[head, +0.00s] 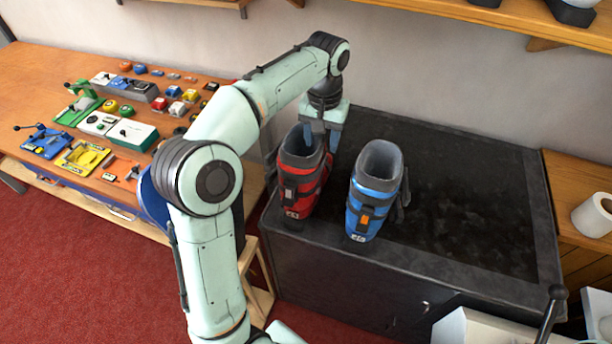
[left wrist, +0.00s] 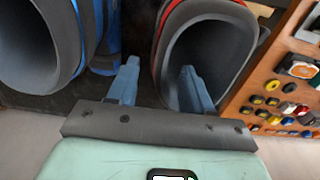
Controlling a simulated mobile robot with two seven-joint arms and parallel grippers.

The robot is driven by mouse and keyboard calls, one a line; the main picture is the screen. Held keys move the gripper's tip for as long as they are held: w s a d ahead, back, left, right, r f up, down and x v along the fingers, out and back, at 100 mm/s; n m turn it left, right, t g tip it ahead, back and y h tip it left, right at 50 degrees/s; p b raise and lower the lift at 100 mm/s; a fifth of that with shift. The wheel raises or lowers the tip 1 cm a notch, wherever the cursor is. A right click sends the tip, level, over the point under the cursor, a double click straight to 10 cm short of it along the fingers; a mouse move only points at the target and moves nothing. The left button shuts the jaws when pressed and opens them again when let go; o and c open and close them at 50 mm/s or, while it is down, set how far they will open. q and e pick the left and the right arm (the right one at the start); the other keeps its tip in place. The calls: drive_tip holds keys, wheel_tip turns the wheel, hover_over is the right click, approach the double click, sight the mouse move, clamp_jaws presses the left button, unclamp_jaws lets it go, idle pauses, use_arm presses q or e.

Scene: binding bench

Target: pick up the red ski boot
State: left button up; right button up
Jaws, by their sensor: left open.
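The red ski boot (head: 302,178) stands upright on the near left part of the dark bench top, its open cuff facing up. The blue ski boot (head: 375,190) stands upright just to its right. My left gripper (head: 322,136) points down at the back right of the red boot's cuff, open. In the left wrist view, one finger of the gripper (left wrist: 160,85) reaches over the red boot's opening (left wrist: 212,55). The other finger is outside the cuff, in the gap towards the blue boot (left wrist: 85,40). Whether either finger touches the cuff wall is unclear.
The dark bench top (head: 465,190) is bare to the right of the boots. A wooden table (head: 40,75) at the left carries many small tools and coloured parts. A white paper roll (head: 592,215) sits at the right. Shelves run along the wall above.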

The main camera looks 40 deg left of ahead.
use_arm(q)
drive_tip(key=f, duration=0.2)
drive_tip(key=w+f, duration=0.1)
drive_tip(key=f, duration=0.1)
drive_tip(key=shift+a+f, duration=0.1)
drive_tip(key=shift+f, duration=0.05)
drive_tip(key=shift+s, duration=0.2)
drive_tip(key=shift+w, duration=0.15)
clamp_jaws()
